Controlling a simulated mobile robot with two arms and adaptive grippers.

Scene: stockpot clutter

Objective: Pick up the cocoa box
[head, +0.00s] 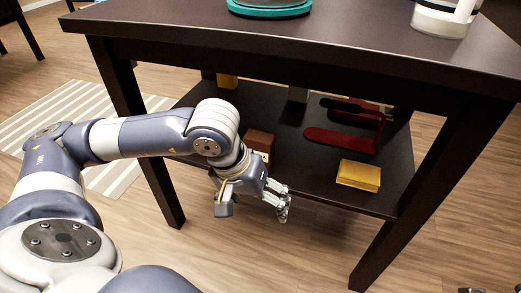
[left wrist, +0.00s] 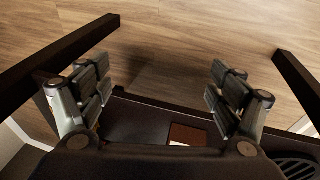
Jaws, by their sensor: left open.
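A brown box (head: 261,141), which I take to be the cocoa box, stands on the lower shelf of the dark table, partly hidden behind my left wrist. In the left wrist view a brown box (left wrist: 188,135) shows low in the picture, right of centre between the fingers. My left gripper (head: 278,205) is open and empty, in front of the shelf's front edge and apart from the box. Its two spread fingers also show in the left wrist view (left wrist: 160,92). Small dark parts at the head view's bottom right edge may be my right gripper (head: 486,291); its state is unclear.
The dark tabletop (head: 300,38) overhangs the shelf (head: 300,174), with legs at its corners. A yellow box (head: 358,175) and a red object (head: 341,139) stand right of the brown box. Another yellow item (head: 227,81) is farther back. Open wooden floor lies in front.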

